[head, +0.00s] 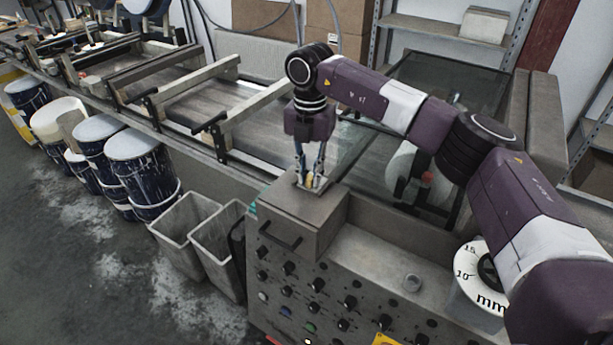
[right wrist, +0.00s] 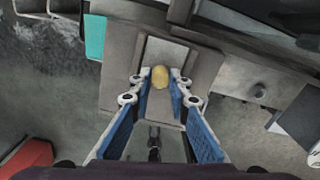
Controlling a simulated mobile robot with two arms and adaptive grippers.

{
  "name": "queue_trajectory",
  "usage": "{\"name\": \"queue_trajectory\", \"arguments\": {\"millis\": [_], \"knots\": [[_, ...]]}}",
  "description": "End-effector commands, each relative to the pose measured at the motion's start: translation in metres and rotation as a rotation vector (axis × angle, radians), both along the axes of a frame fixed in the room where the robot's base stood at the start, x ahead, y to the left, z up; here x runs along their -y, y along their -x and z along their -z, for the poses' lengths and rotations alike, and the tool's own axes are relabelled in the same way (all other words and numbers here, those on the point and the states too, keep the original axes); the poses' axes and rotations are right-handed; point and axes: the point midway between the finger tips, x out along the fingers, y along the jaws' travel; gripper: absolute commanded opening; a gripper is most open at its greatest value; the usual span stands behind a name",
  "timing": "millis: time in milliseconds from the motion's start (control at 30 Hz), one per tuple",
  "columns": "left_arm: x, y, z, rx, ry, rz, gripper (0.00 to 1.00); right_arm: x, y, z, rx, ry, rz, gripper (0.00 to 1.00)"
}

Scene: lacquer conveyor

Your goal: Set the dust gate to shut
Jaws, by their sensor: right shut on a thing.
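A small yellow knob (right wrist: 160,76) sits on a pale plate on top of a grey metal box (head: 290,213), at the left end of the control cabinet. I take it for the dust gate's handle. It also shows, small, in the head view (head: 309,180). My right gripper (head: 311,182) points straight down at the box top, its blue-padded fingers on either side of the knob and shut on it. The fingertips partly cover the knob's sides. I cannot read any gate position marking. My left gripper is not in view.
The cabinet front (head: 330,300) carries rows of knobs and buttons. A dial marked in mm (head: 472,272) stands at the right. Two grey bins (head: 190,225) and several blue-stained drums (head: 135,165) stand left of the cabinet. The conveyor (head: 260,120) runs behind.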

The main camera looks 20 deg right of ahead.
Motion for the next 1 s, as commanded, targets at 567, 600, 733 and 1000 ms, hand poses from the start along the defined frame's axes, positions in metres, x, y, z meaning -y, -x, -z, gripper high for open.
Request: {"name": "queue_trajectory", "arguments": {"millis": [567,600,733,1000], "knots": [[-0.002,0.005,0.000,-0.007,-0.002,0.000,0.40,0.001,-0.002,-0.004,0.007,0.002,0.003,0.34],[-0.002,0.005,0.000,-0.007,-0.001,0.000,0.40,0.001,-0.002,-0.007,0.008,0.001,0.003,0.34],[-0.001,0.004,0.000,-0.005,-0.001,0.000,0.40,0.001,-0.003,-0.026,0.010,0.002,0.003,0.34],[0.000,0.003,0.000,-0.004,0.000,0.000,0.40,0.002,-0.003,-0.084,0.010,0.002,0.004,0.34]]}}
